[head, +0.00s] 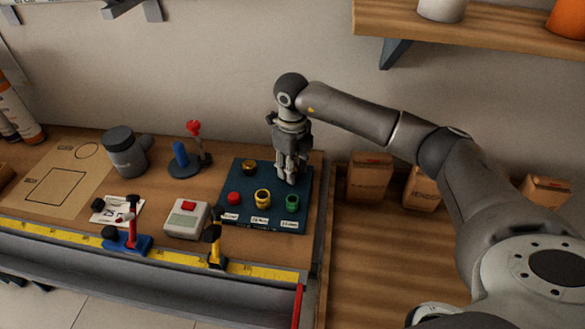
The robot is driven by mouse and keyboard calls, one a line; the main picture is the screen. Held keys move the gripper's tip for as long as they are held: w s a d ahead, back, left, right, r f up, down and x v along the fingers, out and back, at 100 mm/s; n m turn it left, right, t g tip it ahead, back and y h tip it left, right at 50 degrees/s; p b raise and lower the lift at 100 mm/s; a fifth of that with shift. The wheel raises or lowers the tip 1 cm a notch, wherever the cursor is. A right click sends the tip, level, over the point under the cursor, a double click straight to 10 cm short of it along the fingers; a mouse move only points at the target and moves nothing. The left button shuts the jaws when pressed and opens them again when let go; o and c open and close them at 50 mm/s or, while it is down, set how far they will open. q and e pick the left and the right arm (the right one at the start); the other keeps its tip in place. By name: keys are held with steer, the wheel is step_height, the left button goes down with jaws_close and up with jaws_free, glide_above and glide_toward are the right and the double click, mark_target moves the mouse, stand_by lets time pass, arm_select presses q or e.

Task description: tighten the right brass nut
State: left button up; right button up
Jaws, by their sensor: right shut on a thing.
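A dark teal board (232,183) lies on the workbench. One brass nut (249,167) shows at its back left. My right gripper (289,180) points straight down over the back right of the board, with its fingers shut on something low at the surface. By its place this is the right brass nut, but the fingers hide it. Along the front of the board stand a red piece (233,198), a yellow ring-like piece (262,198) and a green piece (292,201), each with a white label in front. My left gripper is out of view.
Left of the board are a grey box with a red button (187,219), a red-and-blue stand (186,160) and a dark mug (124,152). A yellow ruler (60,234) runs along the front edge. Cardboard boxes (369,177) stand at right, below a wooden shelf (470,28).

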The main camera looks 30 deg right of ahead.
steer(key=m, duration=0.6)
steer(key=shift+a+m+b, duration=0.15)
steer(key=shift+m+b, duration=0.15)
steer(key=m, duration=0.5)
steer(key=shift+w+a+r, duration=0.1)
steer(key=shift+m, duration=0.4)
steer(key=o, duration=1)
step_height(320, 180, up, 12)
stand_by(0.4)
